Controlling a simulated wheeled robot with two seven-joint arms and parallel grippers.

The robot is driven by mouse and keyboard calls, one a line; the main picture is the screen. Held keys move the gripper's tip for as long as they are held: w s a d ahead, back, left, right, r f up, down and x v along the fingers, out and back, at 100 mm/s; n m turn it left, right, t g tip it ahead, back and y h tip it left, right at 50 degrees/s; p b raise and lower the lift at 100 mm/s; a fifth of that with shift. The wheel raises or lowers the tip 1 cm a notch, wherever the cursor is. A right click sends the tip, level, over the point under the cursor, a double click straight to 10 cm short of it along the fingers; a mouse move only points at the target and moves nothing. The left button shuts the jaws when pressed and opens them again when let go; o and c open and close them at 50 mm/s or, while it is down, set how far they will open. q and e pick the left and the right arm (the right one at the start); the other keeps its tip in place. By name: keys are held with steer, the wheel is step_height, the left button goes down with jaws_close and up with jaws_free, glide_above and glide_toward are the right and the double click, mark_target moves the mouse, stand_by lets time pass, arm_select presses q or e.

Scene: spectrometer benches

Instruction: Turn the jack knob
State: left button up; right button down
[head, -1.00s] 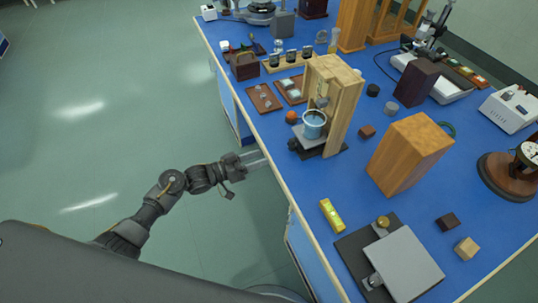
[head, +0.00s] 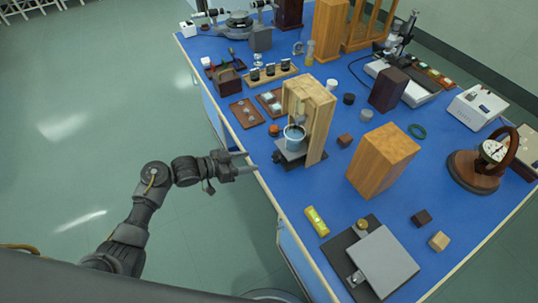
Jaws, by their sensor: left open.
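A small dark jack (head: 291,158) stands under a glass beaker of blue liquid (head: 294,138), inside a wooden frame (head: 319,122). A small dark knob-like part (head: 278,157) shows at the jack's left side, facing the bench edge. My left gripper (head: 252,164) is open and empty at the bench's left edge, left of the jack and apart from it, with its fingers pointing toward it. The jack's far side is hidden by the frame and beaker. My right gripper is not in view.
A wooden block (head: 382,160) stands right of the frame. An orange ball (head: 273,130) lies just behind the jack. Blue bench top (head: 270,185) is clear before the jack.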

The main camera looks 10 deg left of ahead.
mark_target(274, 159)
arm_select(q)
steer(key=shift+m, duration=0.3)
steer(key=x, duration=0.5)
steer(key=f+x, duration=0.1)
steer(key=x, duration=0.5)
steer(key=shift+s+a+f+p, duration=0.2)
steer(key=shift+a+p, duration=0.1)
steer(key=c, duration=1)
steer(key=shift+w+a+f+n+g, duration=0.1)
steer(key=shift+w+n+g, duration=0.05)
steer(key=shift+n+g, duration=0.55)
steer(key=shift+n+h+b, duration=0.4)
steer(key=shift+n+b, duration=0.05)
steer(key=shift+n, duration=0.15)
steer(key=shift+n+g+h+b, duration=0.3)
steer(key=shift+n+g+b, duration=0.1)
steer(key=shift+n, duration=0.3)
